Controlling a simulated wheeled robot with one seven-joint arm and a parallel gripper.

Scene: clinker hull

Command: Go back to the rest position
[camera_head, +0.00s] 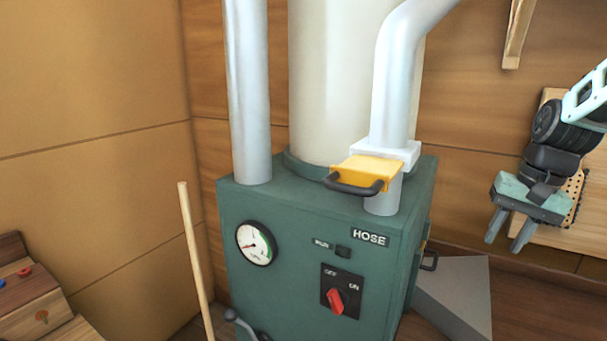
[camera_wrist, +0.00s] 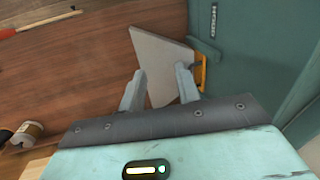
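My gripper (camera_head: 510,228) hangs at the right of the head view, fingers pointing down, to the right of the green machine (camera_head: 300,265). In the wrist view my gripper (camera_wrist: 158,88) has its two fingers apart with nothing held between them. A grey sloped plate (camera_wrist: 158,62) lies beyond the fingertips, below them. It also shows on the floor beside the machine in the head view (camera_head: 458,292).
The machine carries a gauge (camera_head: 257,243), a red switch (camera_head: 337,301) and a yellow slide with a black handle (camera_head: 366,173) on a grey pipe. A wooden stick (camera_head: 195,260) leans at the left. A wooden pegboard (camera_head: 575,195) stands behind my gripper.

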